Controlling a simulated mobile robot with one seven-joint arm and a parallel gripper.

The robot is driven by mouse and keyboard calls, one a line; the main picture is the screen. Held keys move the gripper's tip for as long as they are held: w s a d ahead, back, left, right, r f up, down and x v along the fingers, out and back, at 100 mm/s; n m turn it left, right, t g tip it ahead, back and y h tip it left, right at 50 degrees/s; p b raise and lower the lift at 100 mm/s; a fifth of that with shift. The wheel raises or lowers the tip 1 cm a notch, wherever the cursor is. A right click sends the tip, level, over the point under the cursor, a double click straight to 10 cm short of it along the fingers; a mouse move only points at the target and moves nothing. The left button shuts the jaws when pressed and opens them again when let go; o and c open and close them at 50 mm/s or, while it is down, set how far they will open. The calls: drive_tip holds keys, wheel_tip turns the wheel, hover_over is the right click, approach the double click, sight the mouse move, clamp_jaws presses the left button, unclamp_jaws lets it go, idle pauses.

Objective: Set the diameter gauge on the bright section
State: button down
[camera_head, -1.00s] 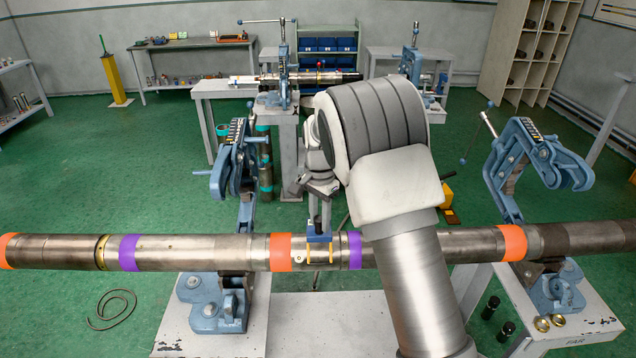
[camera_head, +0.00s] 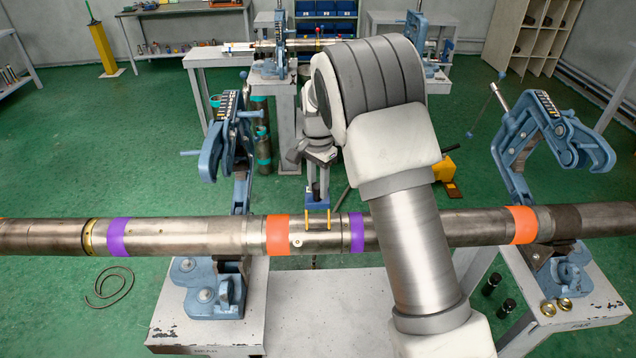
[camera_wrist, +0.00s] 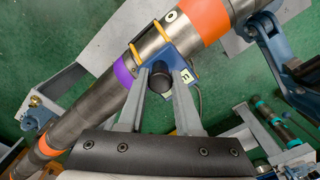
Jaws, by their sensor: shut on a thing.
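The diameter gauge has a blue body (camera_head: 319,204) with two yellow prongs; it also shows in the wrist view (camera_wrist: 188,57). The bright section (camera_head: 332,240) is the shiny length of pipe between an orange band and a purple band. In the head view the gauge is at the section's upper far edge, with its prongs overlapping the pipe.
The long pipe rests in two blue vises, left (camera_head: 205,290) and right (camera_head: 560,265), with their upper arms swung open. A pale bench (camera_head: 330,315) lies below the pipe. Another bench with a vise and pipe (camera_head: 270,47) stands behind. My arm hides part of the pipe.

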sight(318, 206)
drive_tip(key=shift+f+b, duration=1.8)
drive_tip(key=shift+f, duration=1.4)
drive_tip(key=shift+f, duration=0.35)
drive_tip(key=c, duration=0.5)
unclamp_jaws()
drive_tip(key=shift+r+p, duration=2.15)
drive_tip(key=shift+r, duration=1.35)
